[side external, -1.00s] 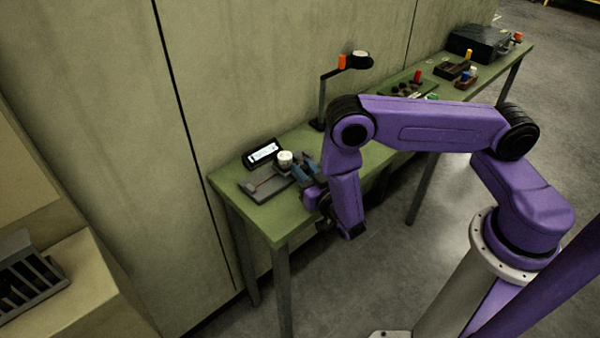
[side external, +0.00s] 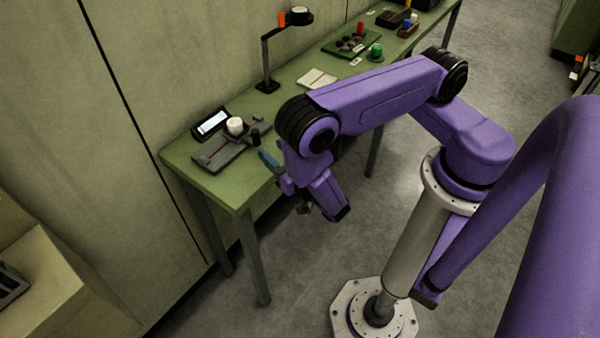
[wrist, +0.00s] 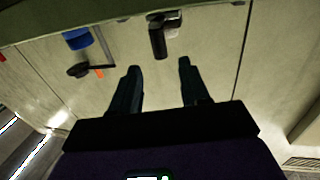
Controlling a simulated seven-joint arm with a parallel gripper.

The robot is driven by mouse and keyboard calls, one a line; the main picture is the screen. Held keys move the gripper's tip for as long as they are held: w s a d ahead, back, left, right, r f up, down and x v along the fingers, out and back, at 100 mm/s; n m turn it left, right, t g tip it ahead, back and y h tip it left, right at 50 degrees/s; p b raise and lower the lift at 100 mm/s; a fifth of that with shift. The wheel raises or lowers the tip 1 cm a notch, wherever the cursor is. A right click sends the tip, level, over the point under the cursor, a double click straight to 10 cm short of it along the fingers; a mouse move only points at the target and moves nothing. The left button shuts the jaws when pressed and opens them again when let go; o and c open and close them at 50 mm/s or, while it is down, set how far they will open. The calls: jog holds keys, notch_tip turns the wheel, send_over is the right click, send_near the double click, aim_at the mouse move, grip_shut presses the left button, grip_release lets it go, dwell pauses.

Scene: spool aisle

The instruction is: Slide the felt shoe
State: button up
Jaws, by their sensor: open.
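A grey fixture (side external: 222,155) lies on the near end of the green bench (side external: 205,182), with a white round part (side external: 235,125) and a small black post (side external: 255,136) on it. I cannot tell which part is the felt shoe. My gripper (side external: 268,160) has bluish fingers and is at the bench's front edge, just right of the fixture and apart from it. In the wrist view my gripper (wrist: 158,70) is open, with nothing between its fingers. A dark rounded piece (wrist: 157,38) shows beyond the fingertips there.
A black display unit (side external: 211,122) with a lit screen stands behind the fixture. A lamp-like stand (side external: 266,62) rises from the bench's back. Pale papers (side external: 316,79), a green board (side external: 352,44) and small blocks lie farther along.

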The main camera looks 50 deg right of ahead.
jog(key=v, duration=0.9)
jog(key=s+a+f+g+y, duration=0.2)
jog(key=a+f+g+y, duration=0.15)
jog(key=a+g, duration=0.5)
jog(key=s+a+r+n+g+y, duration=0.5)
jog(key=s+r+g, duration=0.2)
jog(key=r, duration=0.1)
jog(key=s+d+r+n+g, duration=0.35)
jog(key=d+r+n, duration=0.25)
jog(key=r, duration=0.3)
jog(key=d+r+n+h, duration=0.2)
jog(key=d, duration=0.5)
jog(key=d+r+n+t+h, duration=0.1)
jog(key=d+r+n+h, duration=0.1)
jog(key=d, duration=0.5)
jog(key=shift+s+d+r+t, duration=0.15)
jog(key=shift+d+r+t, duration=0.15)
jog(key=shift+r, duration=0.45)
